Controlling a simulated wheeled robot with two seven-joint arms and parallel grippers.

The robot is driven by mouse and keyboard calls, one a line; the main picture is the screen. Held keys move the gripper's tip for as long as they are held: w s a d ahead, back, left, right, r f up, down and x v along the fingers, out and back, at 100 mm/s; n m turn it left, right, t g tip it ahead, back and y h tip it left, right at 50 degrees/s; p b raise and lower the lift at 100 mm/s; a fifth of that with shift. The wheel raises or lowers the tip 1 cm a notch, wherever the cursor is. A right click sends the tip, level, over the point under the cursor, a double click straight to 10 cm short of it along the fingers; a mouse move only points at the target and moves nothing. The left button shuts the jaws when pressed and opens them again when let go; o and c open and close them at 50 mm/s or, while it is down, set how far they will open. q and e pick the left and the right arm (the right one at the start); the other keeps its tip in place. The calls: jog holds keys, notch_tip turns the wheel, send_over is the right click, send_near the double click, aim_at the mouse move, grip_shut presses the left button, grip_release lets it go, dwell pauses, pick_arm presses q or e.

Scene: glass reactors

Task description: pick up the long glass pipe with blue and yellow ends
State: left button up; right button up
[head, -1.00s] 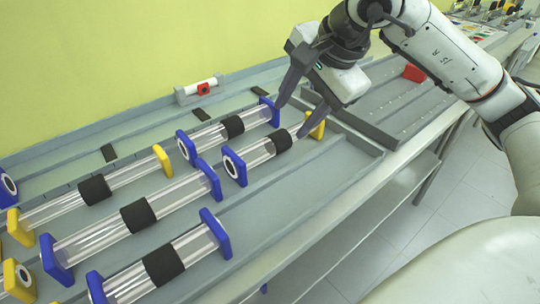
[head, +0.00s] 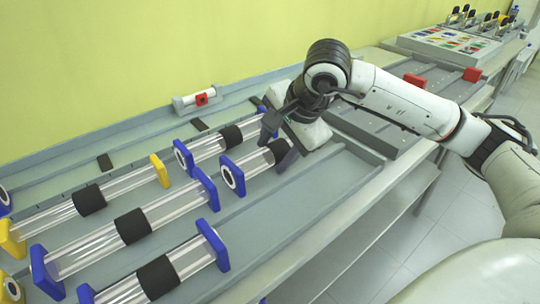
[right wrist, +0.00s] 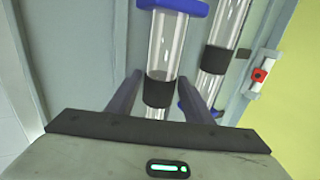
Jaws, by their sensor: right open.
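The glass pipe (head: 257,161) with a blue end (head: 232,176) and a black middle band lies in the tray, right of the other pipes. Its yellow far end is hidden behind my right gripper (head: 277,143). That gripper is open, with its fingers down on either side of the pipe near the band. In the right wrist view the pipe (right wrist: 166,45) runs between the two open fingers (right wrist: 158,97), which straddle it close to the black band. I cannot tell whether they touch the glass. My left gripper is not in view.
A blue-ended pipe (head: 208,146) lies close behind the target pipe. Several other pipes with blue or yellow ends fill the left of the tray (head: 290,210). A small glass tube with a red block (head: 201,99) stands at the wall. The tray's front right is clear.

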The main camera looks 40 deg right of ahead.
jog(key=c, duration=1)
jog(key=shift+r, duration=0.15)
